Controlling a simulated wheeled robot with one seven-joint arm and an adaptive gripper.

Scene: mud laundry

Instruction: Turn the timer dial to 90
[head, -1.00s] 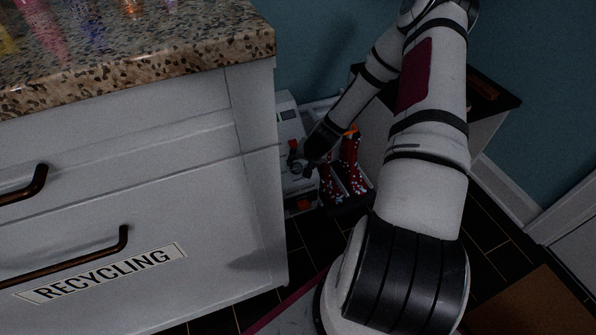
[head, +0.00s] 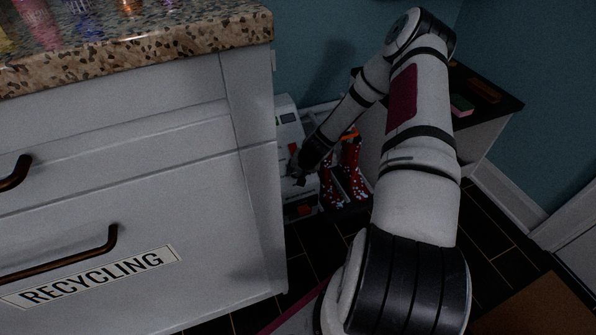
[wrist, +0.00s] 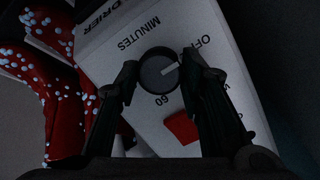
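The timer dial (wrist: 158,72) is a dark round knob with a pale pointer mark, on a white drier panel (wrist: 118,62). In the wrist view the panel's lettering is turned over: MINUTES above the dial, 60 below it, OFF at its upper right. The pale mark points to the right and slightly up, toward the OFF side. My gripper (wrist: 160,76) is open, with one dark finger on each side of the dial. I cannot tell whether the fingers touch it. In the head view my gripper (head: 298,174) is at the white drier (head: 287,112), and the dial is hidden.
A red square button (wrist: 182,127) lies below the dial, close to the right finger. Red boots with white spots (head: 351,165) stand just right of the drier. A white cabinet (head: 190,200) labelled RECYCLING is close on the left. A dark-topped table (head: 495,103) stands at right.

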